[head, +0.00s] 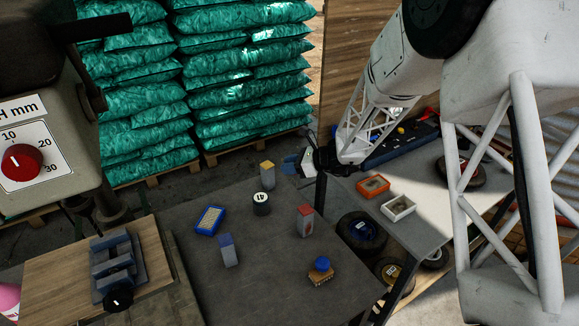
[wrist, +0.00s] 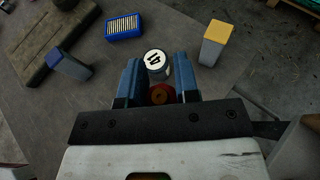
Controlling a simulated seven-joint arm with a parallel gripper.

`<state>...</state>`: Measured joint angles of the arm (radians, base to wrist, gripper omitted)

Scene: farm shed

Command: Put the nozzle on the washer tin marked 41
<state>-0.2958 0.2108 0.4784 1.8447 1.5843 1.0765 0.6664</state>
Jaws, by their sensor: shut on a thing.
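The washer tin marked 41 (head: 261,204) is a short dark cylinder with a white numbered top, standing upright on the grey bench. It also shows in the wrist view (wrist: 156,58), beyond my fingertips and apart from the held thing. My gripper (head: 296,163) is at the bench's far right edge, up and to the right of the tin. In the wrist view its blue fingers (wrist: 158,80) are shut on a small red round thing with a brownish centre, which looks like the nozzle (wrist: 161,95). The nozzle's lower part is hidden, and I cannot make it out in the head view.
A yellow-topped block (head: 267,177) stands close behind the tin. A blue tray (head: 209,220), blue-topped block (head: 228,251), red-topped block (head: 305,221) and blue-knobbed brush (head: 321,269) surround it. A vise (head: 116,268) is at left. The bench between them is clear.

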